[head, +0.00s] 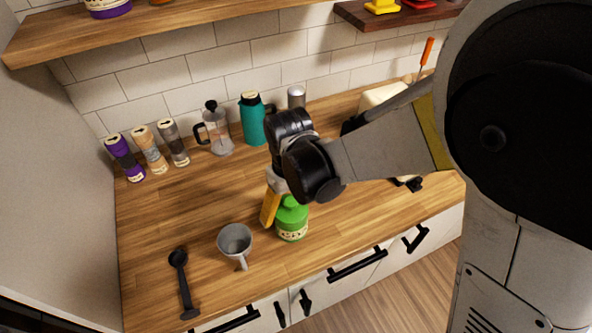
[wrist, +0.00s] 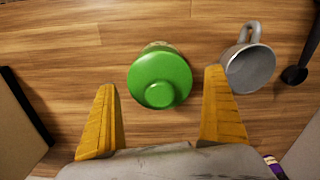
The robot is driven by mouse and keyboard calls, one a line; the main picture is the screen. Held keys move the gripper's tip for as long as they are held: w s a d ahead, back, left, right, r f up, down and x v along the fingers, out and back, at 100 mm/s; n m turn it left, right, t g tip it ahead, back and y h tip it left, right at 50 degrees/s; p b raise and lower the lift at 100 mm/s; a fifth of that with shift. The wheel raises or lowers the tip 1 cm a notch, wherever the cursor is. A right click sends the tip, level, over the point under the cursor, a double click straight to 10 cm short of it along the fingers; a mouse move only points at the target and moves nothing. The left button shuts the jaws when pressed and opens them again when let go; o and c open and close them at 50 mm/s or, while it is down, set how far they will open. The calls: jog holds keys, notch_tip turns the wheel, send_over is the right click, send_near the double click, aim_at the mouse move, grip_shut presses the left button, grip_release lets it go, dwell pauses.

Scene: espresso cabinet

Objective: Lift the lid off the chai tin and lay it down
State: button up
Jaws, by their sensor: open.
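The chai tin (head: 291,229) stands upright on the wooden counter, with a pale printed label and its green lid (head: 292,203) on. In the wrist view I see the round green lid (wrist: 160,79) with its knob from above, and a bit of the tin (wrist: 160,45) behind it. My gripper (wrist: 162,118) is open, its two yellow fingers apart on either side below the lid in the picture, with nothing between the tips. In the head view my gripper (head: 270,212) is right beside the tin, and one yellow finger shows; the other is hidden.
A grey mug (head: 235,241) stands left of the tin, near it; a black scoop (head: 181,279) lies farther left. Behind stand several jars (head: 152,152), a French press (head: 216,133) and a teal flask (head: 253,122). Bare counter (head: 195,205) lies between them. A shelf (head: 150,27) hangs above.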

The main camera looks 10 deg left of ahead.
jog(key=shift+f, duration=0.1)
jog(key=c, duration=1)
jog(key=shift+c, duration=0.2)
